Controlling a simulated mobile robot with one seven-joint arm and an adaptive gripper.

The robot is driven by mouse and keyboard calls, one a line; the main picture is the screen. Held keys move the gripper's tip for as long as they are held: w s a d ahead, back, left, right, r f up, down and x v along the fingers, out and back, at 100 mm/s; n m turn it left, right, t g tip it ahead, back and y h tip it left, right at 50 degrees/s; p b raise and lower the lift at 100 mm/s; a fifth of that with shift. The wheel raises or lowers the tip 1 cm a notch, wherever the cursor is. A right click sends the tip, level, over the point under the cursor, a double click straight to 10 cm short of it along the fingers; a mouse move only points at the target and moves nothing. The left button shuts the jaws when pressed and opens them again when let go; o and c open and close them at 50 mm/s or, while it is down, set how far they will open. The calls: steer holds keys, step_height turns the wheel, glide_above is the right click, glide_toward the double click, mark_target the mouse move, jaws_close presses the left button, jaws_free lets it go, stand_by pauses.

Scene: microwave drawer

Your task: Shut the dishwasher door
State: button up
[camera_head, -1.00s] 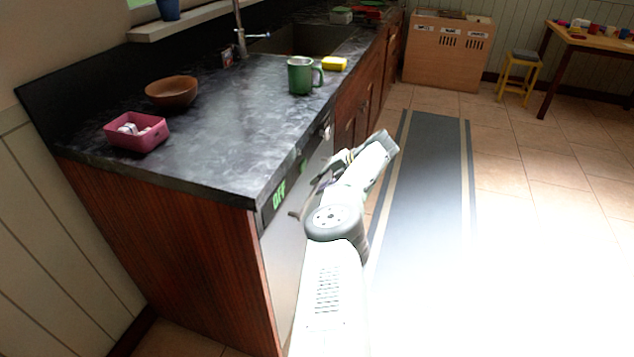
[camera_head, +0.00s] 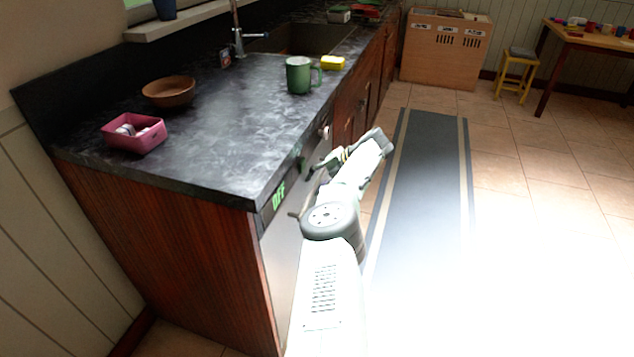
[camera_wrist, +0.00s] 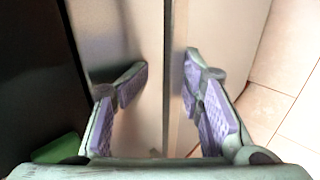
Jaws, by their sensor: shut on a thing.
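The dishwasher (camera_head: 285,265) is set under the near end of the counter, with a green OFF display on its dark top strip. Its silver door looks upright and close to flush with the cabinet; any small gap is hidden by my arm. My gripper (camera_head: 318,180) is at the front of the door, just below the counter edge. In the wrist view, the purple-padded fingers of my gripper (camera_wrist: 165,85) stand on either side of a narrow metal bar (camera_wrist: 167,40), which looks like the door handle. The gripper is shut on it. Silver surface shows on both sides.
On the dark counter (camera_head: 225,140) stand a green mug (camera_head: 298,77), a yellow sponge (camera_head: 332,63), a brown bowl (camera_head: 168,91) and a pink box (camera_head: 133,133). A grey runner (camera_head: 425,190) lies on the tiled floor at right, which is clear.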

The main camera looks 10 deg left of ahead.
steer(key=v, duration=1.2)
